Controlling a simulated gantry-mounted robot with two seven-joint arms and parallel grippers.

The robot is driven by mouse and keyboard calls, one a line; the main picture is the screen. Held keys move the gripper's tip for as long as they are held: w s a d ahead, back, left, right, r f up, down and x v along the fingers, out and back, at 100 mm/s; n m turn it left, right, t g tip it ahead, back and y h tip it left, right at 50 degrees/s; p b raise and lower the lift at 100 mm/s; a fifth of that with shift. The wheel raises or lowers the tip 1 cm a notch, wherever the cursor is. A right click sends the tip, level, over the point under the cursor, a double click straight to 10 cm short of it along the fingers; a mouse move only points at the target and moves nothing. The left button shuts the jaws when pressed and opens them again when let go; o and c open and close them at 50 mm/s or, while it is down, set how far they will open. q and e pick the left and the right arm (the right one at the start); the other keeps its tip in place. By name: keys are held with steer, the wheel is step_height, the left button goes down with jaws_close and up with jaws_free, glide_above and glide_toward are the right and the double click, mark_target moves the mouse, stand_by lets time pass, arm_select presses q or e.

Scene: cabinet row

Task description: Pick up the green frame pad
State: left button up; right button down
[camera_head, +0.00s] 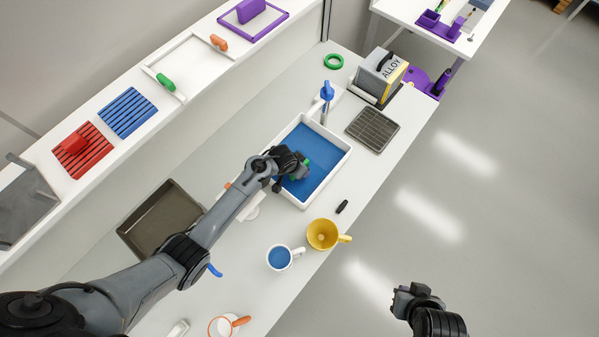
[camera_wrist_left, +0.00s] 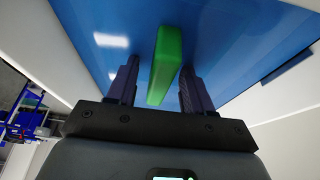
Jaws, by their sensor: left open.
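A green block (camera_wrist_left: 165,68), which I take to be the green frame pad, stands over the blue floor of the white-rimmed basin (camera_head: 338,172). In the left wrist view it lies between the two dark fingers of my open left gripper (camera_wrist_left: 160,72), with a visible gap on each side. In the head view my left gripper (camera_head: 298,170) is over the basin and hides most of the block; only bits of green show. My right gripper (camera_head: 405,297) hangs over the floor at lower right, far from the basin; its jaws are unclear.
A blue faucet (camera_head: 327,91) rises at the basin's back corner. A drain rack (camera_head: 372,130) stands to the right. A yellow mug (camera_head: 321,234), a white mug (camera_head: 279,257) and a small black item (camera_head: 342,207) stand near the front edge. A dark tray (camera_head: 160,218) lies left.

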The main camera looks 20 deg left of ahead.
arm_select(q)
steer(key=shift+c, duration=0.3)
jaws_close()
